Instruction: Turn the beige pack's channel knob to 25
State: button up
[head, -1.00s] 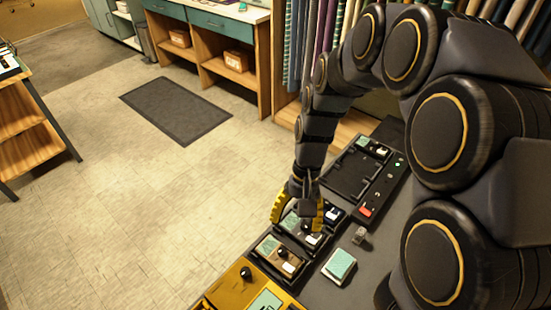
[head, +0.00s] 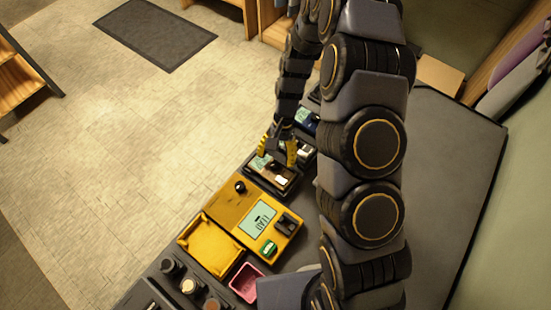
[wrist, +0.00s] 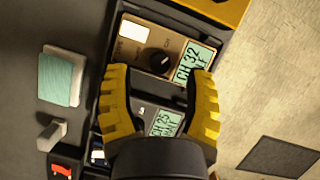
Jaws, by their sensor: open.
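The beige pack (wrist: 133,58) sits in a black tray, with a black channel knob (wrist: 160,62), a white block and a green display (wrist: 196,62) that appears to read CH 32. In the head view the beige pack (head: 284,184) is partly behind my gripper (head: 277,158). My gripper is open and empty. In the wrist view its yellow fingers (wrist: 160,75) reach to the pack's near edge, with the knob between and just beyond the tips. I cannot tell its height above the knob.
A neighbouring pack with a display (wrist: 167,122) reading about CH 25 lies between my fingers, partly hidden. A yellow box (head: 258,213) with its own knob stands in front of the beige pack. A teal-topped white block (wrist: 60,77) and a grey piece (wrist: 51,132) lie on the counter.

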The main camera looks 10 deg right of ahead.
jog(key=shift+x, duration=0.95)
jog(key=shift+r, duration=0.1)
grip_shut()
jog(key=shift+n, duration=0.4)
jog(key=n+h, duration=0.1)
jog(key=n, duration=0.2)
jog(key=shift+g, duration=0.4)
jog(key=n+h, duration=0.2)
jog(key=n, duration=0.2)
jog(key=shift+a+n, duration=0.1)
jog(key=shift+n, duration=0.2)
jog(key=n+h, duration=0.1)
jog(key=n, duration=0.2)
jog(key=shift+a+t, duration=0.1)
jog(key=shift+t, duration=0.2)
jog(key=shift+s+n+t+h, duration=0.1)
jog(key=shift+n+t+h, duration=0.25)
jog(key=shift+n, duration=0.7)
jog(key=shift+n+t+h, duration=0.15)
jog(key=shift+n+h, duration=0.3)
jog(key=shift+n, duration=0.6)
